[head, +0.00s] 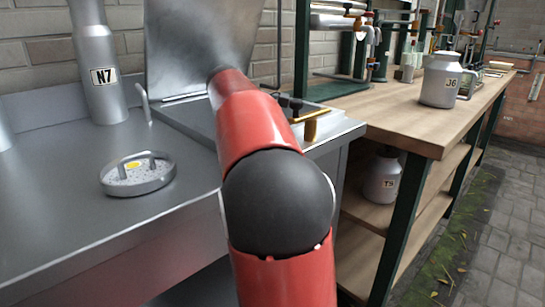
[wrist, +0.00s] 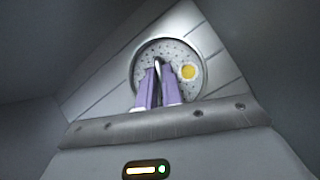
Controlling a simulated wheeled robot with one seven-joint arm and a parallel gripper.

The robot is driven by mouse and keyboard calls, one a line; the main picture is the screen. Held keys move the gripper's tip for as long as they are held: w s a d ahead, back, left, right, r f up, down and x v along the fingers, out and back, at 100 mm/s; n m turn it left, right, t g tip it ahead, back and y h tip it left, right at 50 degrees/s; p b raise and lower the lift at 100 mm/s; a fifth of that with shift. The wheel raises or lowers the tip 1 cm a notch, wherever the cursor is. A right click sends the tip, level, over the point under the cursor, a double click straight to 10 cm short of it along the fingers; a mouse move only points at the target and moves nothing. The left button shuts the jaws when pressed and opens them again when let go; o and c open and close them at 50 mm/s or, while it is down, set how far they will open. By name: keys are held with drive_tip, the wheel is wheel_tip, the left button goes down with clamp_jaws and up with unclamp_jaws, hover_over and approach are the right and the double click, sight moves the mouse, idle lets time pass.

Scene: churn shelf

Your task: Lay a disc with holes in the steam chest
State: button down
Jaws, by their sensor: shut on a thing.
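In the wrist view my gripper (wrist: 158,74) has its two purple fingers shut on the upright handle of a round grey disc with holes (wrist: 147,54), which bears a yellow spot. The disc is inside the steam chest (wrist: 195,115), over its pale floor; I cannot tell whether it touches the floor. In the head view the steam chest (head: 186,110) has its lid raised, and my red arm reaches over it, hiding my gripper and the held disc. A second disc with holes (head: 152,184), with a handle and yellow spot, lies on the metal counter at the left.
A grey churn marked N7 (head: 103,90) stands on the metal counter (head: 60,225) behind the loose disc. The raised lid (head: 180,45) leans back near the brick wall.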

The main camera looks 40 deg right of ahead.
drive_tip(key=shift+f, duration=0.1)
drive_tip(key=c, duration=1.6)
unclamp_jaws()
drive_tip(key=shift+o, duration=0.2)
drive_tip(key=p+v, duration=0.3)
drive_tip(key=v, duration=0.9)
